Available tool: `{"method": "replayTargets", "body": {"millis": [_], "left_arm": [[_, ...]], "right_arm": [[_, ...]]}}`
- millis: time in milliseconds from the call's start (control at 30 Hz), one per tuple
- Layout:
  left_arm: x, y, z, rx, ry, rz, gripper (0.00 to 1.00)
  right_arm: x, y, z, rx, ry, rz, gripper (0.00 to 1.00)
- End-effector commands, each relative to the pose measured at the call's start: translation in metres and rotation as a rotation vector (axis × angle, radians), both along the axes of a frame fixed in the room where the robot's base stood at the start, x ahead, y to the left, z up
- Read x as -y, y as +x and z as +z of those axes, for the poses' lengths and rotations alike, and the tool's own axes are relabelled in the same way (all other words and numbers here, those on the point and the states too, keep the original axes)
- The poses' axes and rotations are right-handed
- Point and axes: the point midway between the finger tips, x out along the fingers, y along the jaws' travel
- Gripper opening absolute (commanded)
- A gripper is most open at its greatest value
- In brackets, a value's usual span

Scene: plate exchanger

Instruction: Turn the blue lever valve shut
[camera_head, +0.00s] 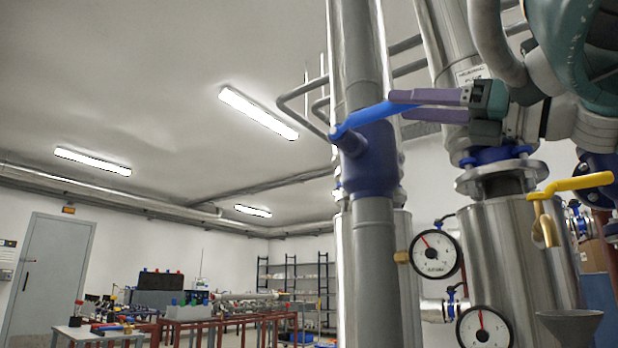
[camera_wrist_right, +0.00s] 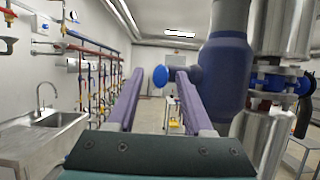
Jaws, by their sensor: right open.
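The blue lever (camera_head: 368,117) slants up to the right from its pivot on the blue valve body (camera_head: 370,160), which sits on a vertical grey pipe. My right gripper (camera_head: 395,106) comes in from the right with its purple fingers at the lever's free end. In the right wrist view the fingers (camera_wrist_right: 157,75) stand apart, with the lever's blue round end (camera_wrist_right: 160,76) showing in the gap near the tips. Touch between finger and lever cannot be made out. The valve body (camera_wrist_right: 225,70) is just right of the right finger there. My left gripper is not in view.
A yellow lever (camera_head: 570,187) and two dial gauges (camera_head: 435,254) (camera_head: 484,328) are below my right gripper. A steel tank (camera_head: 515,255) stands under it. Workbenches (camera_head: 225,320) are far left. The wrist view shows a sink (camera_wrist_right: 45,130) at left.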

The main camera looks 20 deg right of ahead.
Motion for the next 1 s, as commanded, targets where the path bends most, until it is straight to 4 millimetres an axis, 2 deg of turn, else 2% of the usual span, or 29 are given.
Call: {"method": "replayTargets", "body": {"millis": [33,300,1000], "left_arm": [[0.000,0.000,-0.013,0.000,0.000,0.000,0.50],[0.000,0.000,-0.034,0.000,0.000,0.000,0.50],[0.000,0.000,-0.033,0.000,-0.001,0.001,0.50]], "right_arm": [[0.006,-0.008,-0.013,-0.003,-0.003,-0.004,0.51],[0.024,-0.036,-0.023,-0.002,0.000,0.000,0.51],[0.026,-0.040,-0.021,-0.001,0.000,0.001,0.51]]}}
